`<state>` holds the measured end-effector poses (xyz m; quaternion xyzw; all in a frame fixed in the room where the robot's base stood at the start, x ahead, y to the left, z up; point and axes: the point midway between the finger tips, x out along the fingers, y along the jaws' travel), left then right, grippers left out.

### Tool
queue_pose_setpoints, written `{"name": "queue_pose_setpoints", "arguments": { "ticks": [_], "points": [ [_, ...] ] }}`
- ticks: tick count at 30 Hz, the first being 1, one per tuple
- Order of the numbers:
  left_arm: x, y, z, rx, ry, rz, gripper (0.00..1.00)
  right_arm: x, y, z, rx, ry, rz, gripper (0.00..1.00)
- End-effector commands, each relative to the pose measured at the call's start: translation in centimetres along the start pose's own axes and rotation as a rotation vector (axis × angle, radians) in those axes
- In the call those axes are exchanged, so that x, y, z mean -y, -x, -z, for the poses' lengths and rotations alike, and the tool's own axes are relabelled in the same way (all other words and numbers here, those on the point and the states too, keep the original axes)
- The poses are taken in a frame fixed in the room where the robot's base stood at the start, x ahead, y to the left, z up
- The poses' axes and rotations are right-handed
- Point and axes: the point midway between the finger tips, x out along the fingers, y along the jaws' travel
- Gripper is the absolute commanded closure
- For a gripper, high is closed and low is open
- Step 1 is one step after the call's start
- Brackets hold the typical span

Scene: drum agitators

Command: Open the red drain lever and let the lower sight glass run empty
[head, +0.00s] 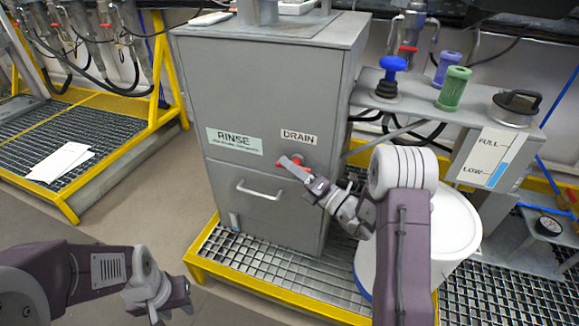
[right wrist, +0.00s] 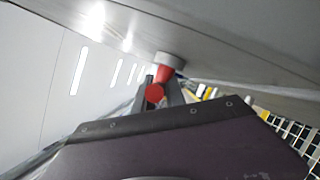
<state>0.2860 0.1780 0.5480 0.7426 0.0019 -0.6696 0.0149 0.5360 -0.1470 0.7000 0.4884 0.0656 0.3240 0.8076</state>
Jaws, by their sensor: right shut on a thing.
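The red drain lever (head: 307,169) is on the grey cabinet's front, just below the DRAIN label (head: 299,137). My right gripper (head: 290,163) is shut on the lever, and its fingers partly hide it. In the right wrist view the red lever (right wrist: 155,91) shows between the fingers, below a round grey mount.
A RINSE label (head: 234,141) and a drawer handle (head: 259,190) are on the cabinet. A white drum (head: 455,225) stands right of it, partly behind my arm. A FULL/LOW gauge (head: 487,157) with a blue bar is at right. Yellow-edged grating (head: 270,262) lies below.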

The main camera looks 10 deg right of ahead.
Motion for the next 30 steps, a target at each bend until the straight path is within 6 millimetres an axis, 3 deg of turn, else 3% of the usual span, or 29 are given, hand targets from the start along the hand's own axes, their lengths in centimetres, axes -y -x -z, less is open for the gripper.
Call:
{"name": "queue_pose_setpoints", "arguments": {
  "ticks": [8, 21, 30],
  "points": [
    [-0.1, 3.5, 0.4, 0.000, 0.000, 0.000, 0.64, -0.6, -0.2, -0.4, -0.050, 0.027, 0.072, 1.00],
    [-0.3, 13.6, 1.4, 0.000, 0.000, 0.000, 0.64, -0.7, -0.1, -0.3, -0.266, 0.149, 0.364, 1.00],
    [-0.4, 18.4, 1.9, 0.000, 0.000, 0.000, 0.64, -0.2, 0.1, 0.0, -0.426, 0.243, 0.579, 1.00]
  ]
}}
